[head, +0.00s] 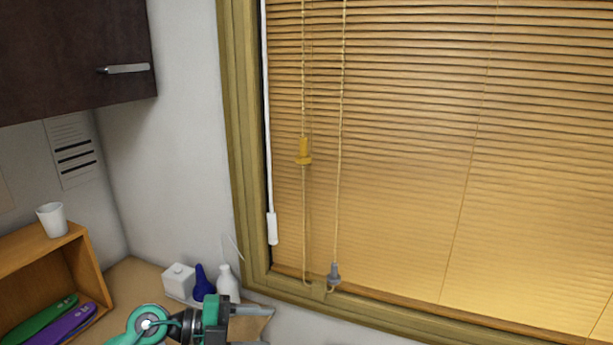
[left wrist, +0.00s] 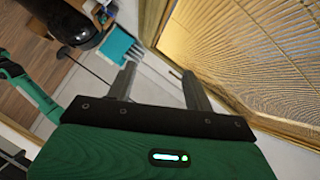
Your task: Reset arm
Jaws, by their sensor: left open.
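My left gripper (head: 268,327) is at the bottom of the head view, beside the window wall. Its two grey fingers point right, spread apart. The left wrist view shows the same fingers (left wrist: 158,76) standing apart with nothing between them. Part of the gripper and arm is cut off by the lower edge of the head view. My right gripper cannot be made out in either view.
A worktop (head: 128,275) holds a white box (head: 179,281), a blue bottle (head: 202,284) and a white bottle (head: 228,284) close to my left arm. A wooden shelf (head: 90,275) holds insoles, with a white cup (head: 52,219) on top. Window blinds (head: 420,150) fill the right side.

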